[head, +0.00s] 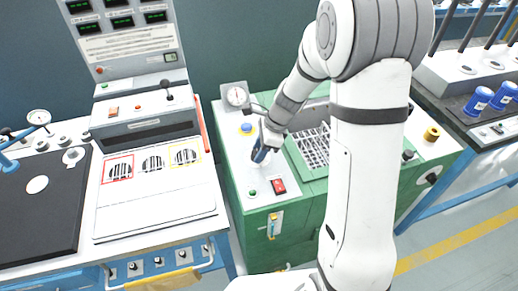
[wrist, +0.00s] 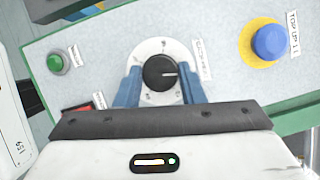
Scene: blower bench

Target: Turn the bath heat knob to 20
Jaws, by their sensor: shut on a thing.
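The black knob (wrist: 159,73) sits on a round white dial plate (wrist: 151,47) in the wrist view. Its white pointer line points right in that view. The dial has marks around its rim, too small to read surely. A white label (wrist: 202,60) stands beside it, its print hard to read. My gripper (wrist: 159,88) has its two blue fingers on either side of the knob, shut on it. In the head view my gripper (head: 261,156) points down at the green bench's white panel (head: 236,155), and the knob is hidden behind the fingers.
A blue button on a yellow base (wrist: 270,43) lies right of the knob in the wrist view. A green button (wrist: 56,62) and a red switch (wrist: 76,108) lie left. In the head view a gauge (head: 237,97) stands behind, and a grated basin (head: 312,148) lies right.

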